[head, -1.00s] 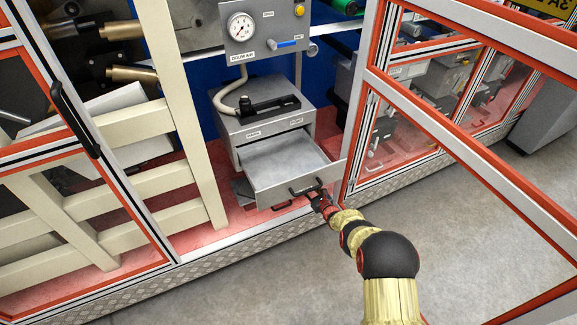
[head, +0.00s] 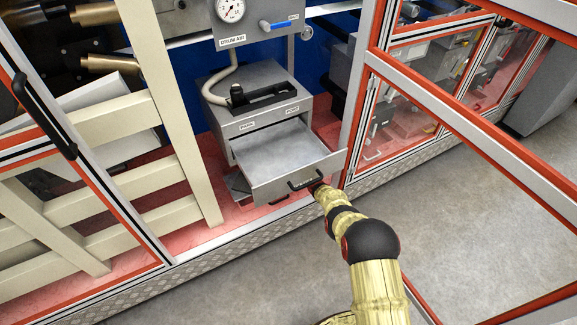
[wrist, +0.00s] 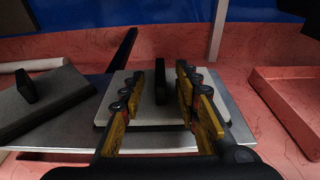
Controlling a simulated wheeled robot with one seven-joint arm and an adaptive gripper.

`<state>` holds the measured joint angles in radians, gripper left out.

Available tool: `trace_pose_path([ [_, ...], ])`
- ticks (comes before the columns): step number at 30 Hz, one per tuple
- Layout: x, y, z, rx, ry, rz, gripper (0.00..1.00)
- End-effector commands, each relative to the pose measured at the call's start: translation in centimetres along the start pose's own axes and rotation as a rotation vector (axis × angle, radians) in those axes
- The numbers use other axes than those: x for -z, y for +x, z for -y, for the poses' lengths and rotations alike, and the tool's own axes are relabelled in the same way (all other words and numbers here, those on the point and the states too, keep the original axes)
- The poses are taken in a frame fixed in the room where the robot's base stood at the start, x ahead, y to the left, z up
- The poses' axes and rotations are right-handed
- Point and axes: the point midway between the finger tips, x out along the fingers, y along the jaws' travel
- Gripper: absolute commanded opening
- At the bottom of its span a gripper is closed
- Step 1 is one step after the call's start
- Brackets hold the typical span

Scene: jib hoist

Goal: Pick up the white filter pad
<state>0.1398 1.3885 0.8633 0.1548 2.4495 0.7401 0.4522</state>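In the wrist view a pale, whitish pad (wrist: 117,88) with a dark upright grip (wrist: 160,72) lies on a grey metal plate (wrist: 75,142). It appears to be the white filter pad. My gripper (wrist: 160,80) is open. Its yellow fingers stand either side of the upright grip, with visible gaps; I cannot tell whether they touch the pad. In the head view my gripper is hidden under the front of the pulled-out drawer (head: 287,160), and the white pad is hidden too.
A dark slab with a knob (wrist: 45,103) lies left of the pad. A red tray-like edge (wrist: 290,105) is at the right. The drawer, which looks empty, hangs out of the grey cabinet (head: 262,92). A cream rail post (head: 172,110) and an orange-edged door frame (head: 440,115) flank it.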

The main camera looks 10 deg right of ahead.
Motion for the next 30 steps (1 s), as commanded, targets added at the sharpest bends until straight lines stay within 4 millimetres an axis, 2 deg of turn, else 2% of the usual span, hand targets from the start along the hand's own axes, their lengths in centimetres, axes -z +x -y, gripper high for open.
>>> trace_pose_path([
  [3,0.1,0.91,0.02,0.001,-0.001,0.001,0.32],
  [11,-0.17,1.07,0.05,0.001,0.0,0.001,0.32],
  [28,-0.14,1.05,0.04,0.001,0.0,0.001,0.0],
  [30,-0.13,1.04,0.04,0.001,0.0,0.001,0.0],
])
